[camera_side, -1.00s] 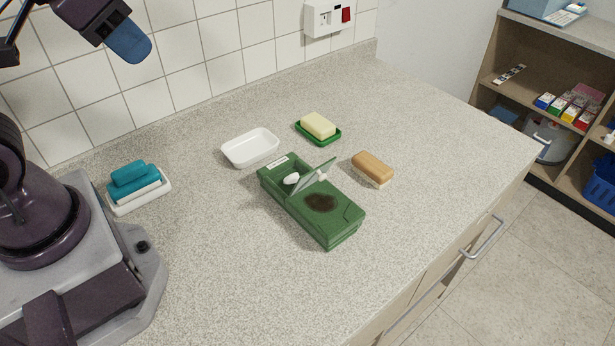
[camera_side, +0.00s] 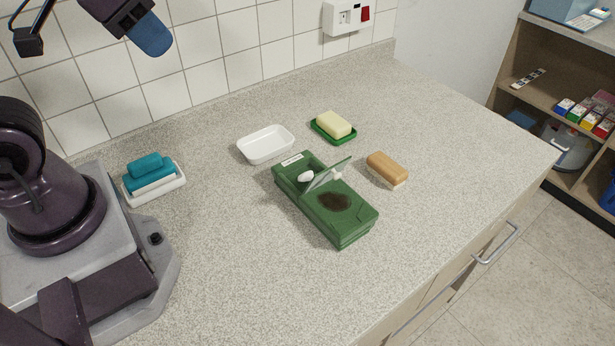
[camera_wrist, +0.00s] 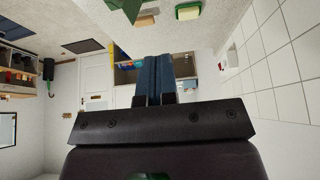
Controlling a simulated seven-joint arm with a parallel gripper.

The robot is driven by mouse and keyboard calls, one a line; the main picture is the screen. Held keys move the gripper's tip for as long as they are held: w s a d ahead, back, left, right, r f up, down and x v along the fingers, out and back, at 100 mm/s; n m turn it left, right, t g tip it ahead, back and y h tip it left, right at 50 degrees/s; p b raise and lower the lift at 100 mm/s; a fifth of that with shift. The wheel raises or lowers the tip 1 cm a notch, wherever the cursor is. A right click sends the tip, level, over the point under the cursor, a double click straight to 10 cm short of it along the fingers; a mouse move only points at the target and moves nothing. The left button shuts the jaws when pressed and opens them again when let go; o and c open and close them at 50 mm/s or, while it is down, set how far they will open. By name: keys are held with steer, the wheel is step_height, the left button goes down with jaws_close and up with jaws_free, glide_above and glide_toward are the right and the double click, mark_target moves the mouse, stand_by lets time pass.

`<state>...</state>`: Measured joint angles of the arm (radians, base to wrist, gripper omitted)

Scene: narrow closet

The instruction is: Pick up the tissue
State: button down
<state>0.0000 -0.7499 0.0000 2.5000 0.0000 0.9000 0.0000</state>
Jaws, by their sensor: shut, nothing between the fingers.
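A green box (camera_side: 325,222) lies on the speckled counter, with a dark oval patch on its top and a raised, see-through flap (camera_side: 325,176). A small white piece, perhaps the tissue (camera_side: 306,177), shows in its opening to the left of the flap. In the wrist view the blue fingers (camera_wrist: 161,75) are pressed side by side. A green corner (camera_wrist: 125,8) shows at that view's top edge.
Around the box are a white dish (camera_side: 266,157), a yellow block on a green dish (camera_side: 350,138), a tan sponge (camera_side: 387,168) and a blue sponge on a white dish (camera_side: 172,191). A tiled wall (camera_side: 240,50) bounds the back. The front counter is clear.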

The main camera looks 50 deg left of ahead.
steer(key=c, duration=1.8)
jaws_free()
steer(key=shift+c, duration=0.2)
steer(key=o, duration=0.6)
steer(key=m+g, duration=0.2)
steer(key=g, duration=0.4)
glide_toward(306, 173)
step_height(306, 173, down, 9)
steer(key=shift+s+f, duration=0.1)
steer(key=shift+s, duration=0.05)
